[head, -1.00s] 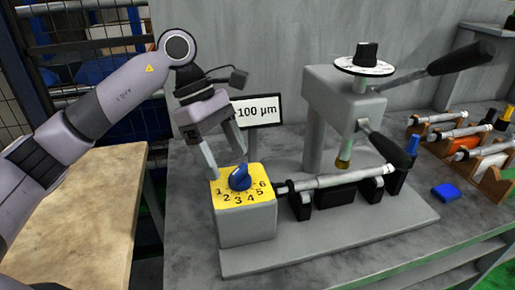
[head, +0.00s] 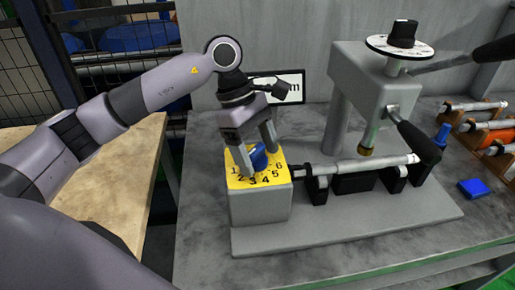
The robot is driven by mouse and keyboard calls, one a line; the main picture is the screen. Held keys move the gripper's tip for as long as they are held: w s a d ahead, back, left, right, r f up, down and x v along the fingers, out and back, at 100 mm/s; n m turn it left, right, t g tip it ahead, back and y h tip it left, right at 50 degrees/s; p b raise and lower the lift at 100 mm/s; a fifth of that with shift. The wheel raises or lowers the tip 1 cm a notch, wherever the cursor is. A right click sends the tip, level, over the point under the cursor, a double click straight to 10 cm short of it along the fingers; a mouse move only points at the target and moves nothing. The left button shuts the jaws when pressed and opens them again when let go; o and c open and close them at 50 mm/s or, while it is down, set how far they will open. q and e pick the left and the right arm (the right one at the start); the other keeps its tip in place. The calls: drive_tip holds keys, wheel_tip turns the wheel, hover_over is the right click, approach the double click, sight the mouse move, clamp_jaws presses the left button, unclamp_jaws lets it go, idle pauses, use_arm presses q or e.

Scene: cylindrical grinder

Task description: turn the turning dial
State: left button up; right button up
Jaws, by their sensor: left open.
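The turning dial is a blue knob (head: 259,158) on a yellow plate numbered 1 to 6 (head: 262,183), on top of a grey block (head: 260,206) at the left end of the grinder. My left gripper (head: 258,162) points down over the plate, its two fingers apart, one on each side of the knob. I cannot tell whether the fingers touch it. The knob's pointer is partly hidden by the fingers. My right gripper is not in view.
The grinder's grey body (head: 359,90) with a black-topped disc (head: 399,46) and black handles stands right of the block. A metal shaft (head: 370,168) lies across supports. A sign (head: 290,86) behind is partly covered by my gripper. A blue piece (head: 473,188) lies at the right.

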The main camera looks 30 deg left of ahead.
use_arm(q)
drive_tip(key=c, duration=1)
drive_tip(key=shift+o, duration=0.2)
drive_tip(key=shift+f+n+t+b, duration=0.1)
drive_tip(key=shift+n+t+b, duration=0.2)
drive_tip(key=shift+n+b, duration=0.45)
drive_tip(key=n+t+b, duration=0.1)
drive_tip(key=n, duration=0.1)
drive_tip(key=shift+w+n, duration=0.1)
drive_tip(key=shift+n, duration=0.25)
drive_tip(key=shift+n+b, duration=0.35)
drive_tip(key=shift+n, duration=0.15)
drive_tip(key=shift+t, duration=0.3)
drive_tip(key=shift+n, duration=0.4)
drive_tip(key=o, duration=1)
drive_tip(key=shift+c, duration=0.2)
